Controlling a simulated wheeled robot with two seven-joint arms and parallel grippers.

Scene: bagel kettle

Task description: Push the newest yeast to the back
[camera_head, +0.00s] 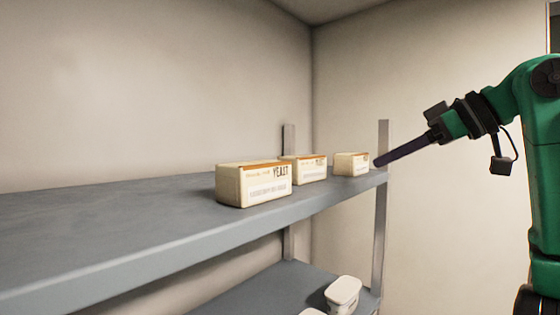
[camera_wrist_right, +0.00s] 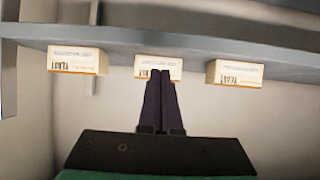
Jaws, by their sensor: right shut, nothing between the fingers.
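Three cream yeast boxes with orange-brown top bands stand in a row on the grey shelf (camera_head: 100,220): a near box (camera_head: 240,188), a middle box (camera_head: 307,171) and a far box (camera_head: 350,165). Their date print is too small to read. My right gripper (camera_head: 378,162) is shut and empty, its dark fingers pointing at the shelf's right end, close to the far box in the picture. In the right wrist view, which looks upside down, the fingertips (camera_wrist_right: 160,74) overlap the middle of three boxes (camera_wrist_right: 145,65); contact cannot be told. My left gripper is not in view.
White tubs (camera_head: 343,290) stand on a lower shelf (camera_head: 270,291). A grey upright post (camera_head: 381,220) stands at the shelf's right end. The shelf surface left of the boxes is bare. Plain walls stand behind and to the right.

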